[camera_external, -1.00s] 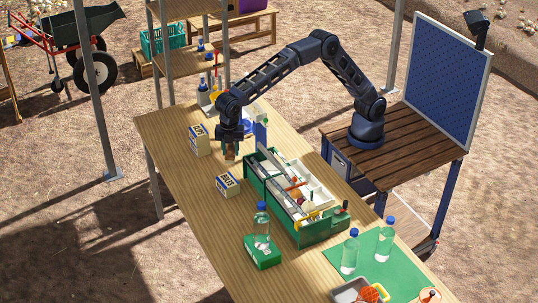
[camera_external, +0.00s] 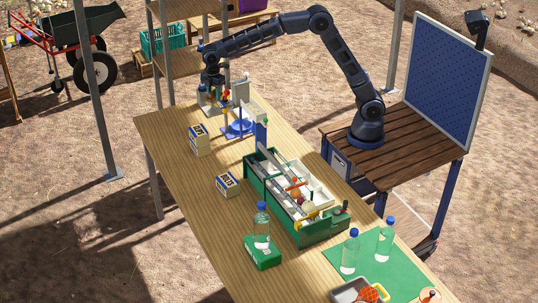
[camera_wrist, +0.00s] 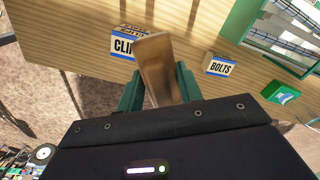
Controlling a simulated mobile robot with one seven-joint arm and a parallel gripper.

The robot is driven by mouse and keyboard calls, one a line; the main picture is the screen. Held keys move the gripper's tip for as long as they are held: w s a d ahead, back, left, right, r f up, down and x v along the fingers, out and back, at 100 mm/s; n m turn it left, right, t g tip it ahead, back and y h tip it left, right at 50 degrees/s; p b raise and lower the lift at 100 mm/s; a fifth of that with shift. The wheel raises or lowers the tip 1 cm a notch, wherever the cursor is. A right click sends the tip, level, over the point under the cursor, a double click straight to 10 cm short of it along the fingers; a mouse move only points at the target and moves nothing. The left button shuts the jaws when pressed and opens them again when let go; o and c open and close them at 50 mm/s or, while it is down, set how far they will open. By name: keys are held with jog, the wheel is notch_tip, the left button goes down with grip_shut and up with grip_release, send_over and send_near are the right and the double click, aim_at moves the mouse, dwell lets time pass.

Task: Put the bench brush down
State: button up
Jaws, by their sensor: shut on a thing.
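The bench brush (camera_wrist: 160,68) shows in the wrist view as a tan wooden piece between my gripper's two green fingers. My gripper (camera_wrist: 158,90) is shut on it. In the external view my gripper (camera_external: 213,84) is raised over the far left end of the wooden table (camera_external: 165,128), beside the bottles there. The brush is too small and covered to make out clearly in that view. Its bristles cannot be seen in the wrist view.
A clips box (camera_external: 198,140) and a bolts box (camera_external: 227,186) stand on the table. A blue stand (camera_external: 239,127) is near the far end. A green divided box (camera_external: 317,231) fills the middle right. Bare tabletop lies along the left front.

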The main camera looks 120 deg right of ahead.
jog(key=s+d+m, duration=0.6)
jog(key=s+d, duration=2.1)
jog(key=s, duration=0.2)
notch_tip(320, 180, down, 32)
jog(key=shift+r, duration=0.15)
jog(key=o, duration=0.8)
jog(key=shift+o, duration=1.1)
notch_tip(320, 180, up, 12)
